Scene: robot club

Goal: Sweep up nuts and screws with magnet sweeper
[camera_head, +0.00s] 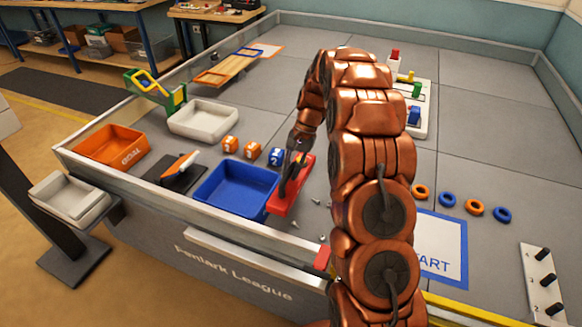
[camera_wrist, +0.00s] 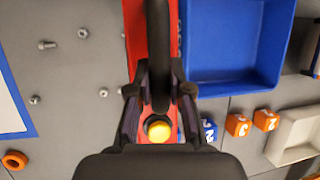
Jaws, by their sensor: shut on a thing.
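The magnet sweeper is a long red bar (camera_head: 290,188) with a dark handle and lies at the right edge of the blue bin (camera_head: 232,188). In the wrist view the red bar (camera_wrist: 135,35) runs beside the blue bin (camera_wrist: 235,45), with a yellow button near my gripper. My gripper (camera_head: 297,150) is shut on the dark handle (camera_wrist: 158,45); its fingers (camera_wrist: 160,95) stand on both sides of it. Several small nuts and screws (camera_wrist: 47,45) lie scattered on the grey floor left of the bar in the wrist view. Some (camera_head: 316,202) show in the head view; my arm may hide others.
An orange bin (camera_head: 112,143), a white tray (camera_head: 203,118) and a black pad (camera_head: 183,178) stand left of the blue bin. Numbered cubes (camera_head: 252,151) sit behind it. Orange and blue rings (camera_head: 447,199) and a peg board (camera_head: 541,285) lie right. A low wall (camera_head: 200,218) borders the field.

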